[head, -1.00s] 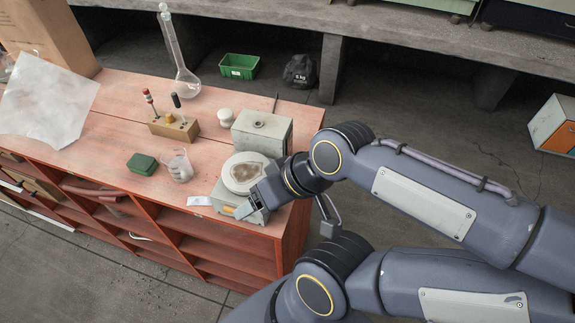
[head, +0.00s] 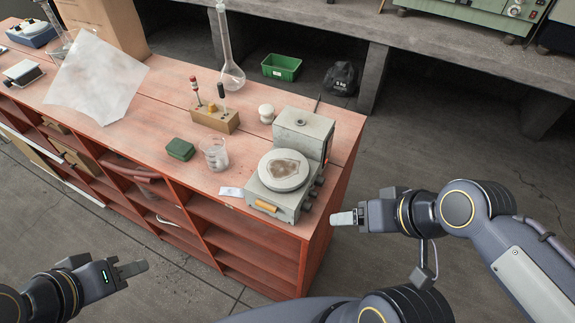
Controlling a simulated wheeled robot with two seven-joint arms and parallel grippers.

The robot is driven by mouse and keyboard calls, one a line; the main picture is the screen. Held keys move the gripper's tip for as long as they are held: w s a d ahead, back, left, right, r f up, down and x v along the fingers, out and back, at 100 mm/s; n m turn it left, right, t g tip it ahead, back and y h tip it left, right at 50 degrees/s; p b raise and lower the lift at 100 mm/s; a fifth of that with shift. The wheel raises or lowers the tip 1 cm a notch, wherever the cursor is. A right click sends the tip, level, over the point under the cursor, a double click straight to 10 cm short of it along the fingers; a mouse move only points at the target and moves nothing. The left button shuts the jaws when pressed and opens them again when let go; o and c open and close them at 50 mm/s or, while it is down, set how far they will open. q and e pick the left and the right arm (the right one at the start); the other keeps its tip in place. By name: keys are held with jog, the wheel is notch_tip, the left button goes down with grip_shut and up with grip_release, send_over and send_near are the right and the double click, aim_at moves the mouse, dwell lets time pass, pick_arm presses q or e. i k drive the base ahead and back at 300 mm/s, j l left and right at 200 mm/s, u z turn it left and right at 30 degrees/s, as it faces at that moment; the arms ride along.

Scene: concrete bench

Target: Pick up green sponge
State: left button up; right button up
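The green sponge (head: 180,149), a small dark green block, lies flat on the reddish bench top, just left of a glass beaker (head: 214,153). Nothing covers it. My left gripper (head: 140,267) is at the lower left, in front of the bench and well short of the sponge, with its fingers pointing right. My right gripper (head: 338,218) is off the bench's right end, far from the sponge, with its fingers pointing left.
A wooden block with upright tools (head: 215,118) stands behind the sponge. A grey device with a round plate (head: 283,172) stands to its right, past a white card (head: 230,191). A tall flask (head: 229,45) and a crumpled sheet (head: 96,78) are farther back. Bench top left of the sponge is clear.

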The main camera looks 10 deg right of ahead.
aim_at(182, 150)
jog(key=j+z, duration=0.4)
jog(key=i+j+z, duration=0.1)
jog(key=j+z, duration=0.15)
jog(key=z, duration=0.15)
jog(key=j+z, duration=0.4)
jog(key=k+l, duration=0.05)
jog(key=l, duration=0.05)
